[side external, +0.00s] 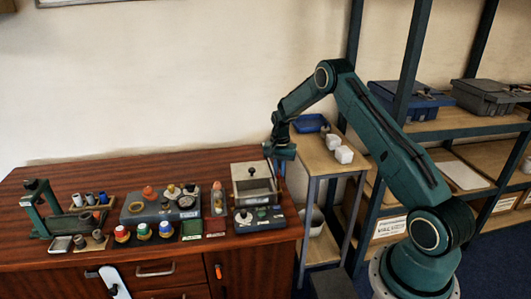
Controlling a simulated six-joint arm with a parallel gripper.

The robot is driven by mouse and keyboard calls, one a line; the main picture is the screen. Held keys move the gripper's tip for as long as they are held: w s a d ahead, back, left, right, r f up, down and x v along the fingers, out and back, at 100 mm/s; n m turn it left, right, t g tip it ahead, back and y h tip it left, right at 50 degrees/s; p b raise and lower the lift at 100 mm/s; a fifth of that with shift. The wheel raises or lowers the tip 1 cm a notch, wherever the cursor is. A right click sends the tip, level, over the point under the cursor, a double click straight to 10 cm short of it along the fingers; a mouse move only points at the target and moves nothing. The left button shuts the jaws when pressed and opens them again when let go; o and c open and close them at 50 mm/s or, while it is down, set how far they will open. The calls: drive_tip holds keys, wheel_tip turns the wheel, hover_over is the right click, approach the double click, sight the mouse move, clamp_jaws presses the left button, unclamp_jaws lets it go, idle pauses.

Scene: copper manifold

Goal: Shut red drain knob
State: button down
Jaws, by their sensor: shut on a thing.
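My gripper (279,168) points down at the right side of the open grey metal box (254,199), at the right end of the wooden bench. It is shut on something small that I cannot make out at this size. I cannot tell whether that is the red drain knob, as no red shows between the fingers. An orange-red knob-like piece (148,193) stands on the grey block (133,212) in the middle of the bench, well left of my gripper. Another small orange piece (217,186) stands between the block and the box.
A dark base unit (242,226) with a knob sits in front of the box. Small coloured-top pots (143,231) line the bench front. A green stand (38,205) is at far left.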

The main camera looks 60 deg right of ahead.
drive_tip(key=n, duration=0.4)
drive_tip(key=shift+n, duration=0.4)
drive_tip(key=c, duration=1.5)
unclamp_jaws()
drive_tip(key=shift+o, duration=0.2)
drive_tip(key=shift+r, duration=0.2)
wheel_tip(320, 180, up, 14)
drive_tip(key=shift+f, duration=0.2)
